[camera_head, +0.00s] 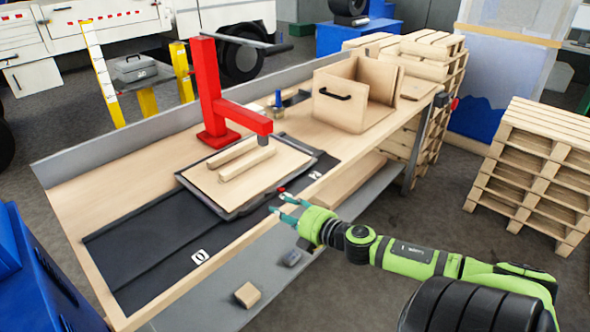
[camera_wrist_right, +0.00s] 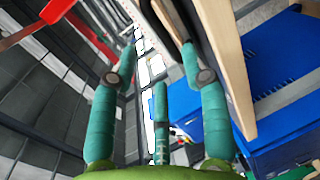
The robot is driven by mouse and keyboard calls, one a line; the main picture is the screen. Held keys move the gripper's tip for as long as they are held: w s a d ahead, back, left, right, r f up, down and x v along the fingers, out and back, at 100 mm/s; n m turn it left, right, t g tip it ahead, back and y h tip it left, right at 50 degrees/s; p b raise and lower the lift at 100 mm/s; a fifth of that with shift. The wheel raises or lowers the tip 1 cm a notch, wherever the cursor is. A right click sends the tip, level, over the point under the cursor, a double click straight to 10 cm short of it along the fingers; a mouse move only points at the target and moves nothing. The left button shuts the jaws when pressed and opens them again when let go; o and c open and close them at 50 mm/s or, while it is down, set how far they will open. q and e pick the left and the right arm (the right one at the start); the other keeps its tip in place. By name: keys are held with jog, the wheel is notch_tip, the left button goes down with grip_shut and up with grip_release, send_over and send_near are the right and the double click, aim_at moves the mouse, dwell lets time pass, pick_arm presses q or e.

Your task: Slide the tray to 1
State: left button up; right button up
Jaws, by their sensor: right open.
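The tray (camera_head: 235,213) has a dark rim and a light wooden top with two wooden bars on it. It sits on the black track (camera_head: 150,258) set in the workbench, under the arm of the red press. A white label that looks like 0 (camera_head: 200,257) is on the track's front strip left of the tray. Another label (camera_head: 315,175) lies to the right; its number is too small to read. My right gripper (camera_head: 291,210) is open and empty at the bench's front edge, just right of the tray's near corner. Its teal fingers also show spread in the wrist view (camera_wrist_right: 158,65).
The red press (camera_head: 212,95) stands behind the tray. An open wooden box (camera_head: 345,105) with a black handle is at the bench's right. A lower shelf (camera_head: 225,300) holds a small wooden block (camera_head: 247,295). Pallets (camera_head: 535,160) stand at right. The track's left end is clear.

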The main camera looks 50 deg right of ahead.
jog(key=shift+v, duration=1.6)
